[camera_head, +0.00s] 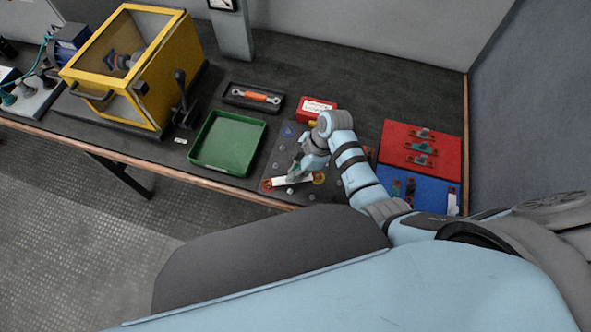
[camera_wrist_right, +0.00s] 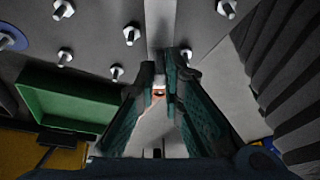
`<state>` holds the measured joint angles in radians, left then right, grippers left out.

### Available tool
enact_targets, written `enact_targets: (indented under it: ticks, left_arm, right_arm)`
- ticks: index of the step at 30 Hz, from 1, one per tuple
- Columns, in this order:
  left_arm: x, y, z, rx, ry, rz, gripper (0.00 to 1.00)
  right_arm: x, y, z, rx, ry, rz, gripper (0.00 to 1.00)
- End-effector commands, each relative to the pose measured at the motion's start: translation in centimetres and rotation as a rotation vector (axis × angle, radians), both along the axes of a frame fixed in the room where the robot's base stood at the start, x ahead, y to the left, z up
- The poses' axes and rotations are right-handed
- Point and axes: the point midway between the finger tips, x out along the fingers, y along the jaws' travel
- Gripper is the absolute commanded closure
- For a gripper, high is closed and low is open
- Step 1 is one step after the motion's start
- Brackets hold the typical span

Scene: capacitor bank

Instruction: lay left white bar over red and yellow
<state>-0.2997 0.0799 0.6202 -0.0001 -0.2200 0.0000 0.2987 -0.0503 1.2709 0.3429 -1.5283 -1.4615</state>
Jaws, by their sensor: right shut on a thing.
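The white bar (camera_head: 280,182) is near the front edge of the grey board with studs (camera_head: 284,152). Its left end is by a red mark (camera_head: 267,185) and its right end is by a yellow ring (camera_head: 320,179). I cannot tell whether it rests on the studs or hangs just above them. My right gripper (camera_head: 293,174) is shut on the bar from above. In the right wrist view its two dark teal fingers (camera_wrist_right: 160,85) close around the pale bar (camera_wrist_right: 153,125), which has an orange-red patch. My left gripper is not in view.
A green tray (camera_head: 228,143) stands left of the board. Behind are a black tray with an orange-handled wrench (camera_head: 257,96) and a red box (camera_head: 318,106). Red (camera_head: 440,146) and blue (camera_head: 432,192) panels with small parts lie right of my arm. A yellow cabinet (camera_head: 160,85) stands far left.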

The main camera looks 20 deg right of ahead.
Motion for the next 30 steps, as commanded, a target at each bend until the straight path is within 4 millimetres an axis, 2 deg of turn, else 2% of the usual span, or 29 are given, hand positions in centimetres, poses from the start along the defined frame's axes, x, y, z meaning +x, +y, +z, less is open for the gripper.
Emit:
enact_targets:
  ticks: [30]
  left_arm:
    - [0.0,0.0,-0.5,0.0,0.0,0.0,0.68]
  right_arm:
    - [0.0,0.0,-1.0,0.0,0.0,0.0,1.0]
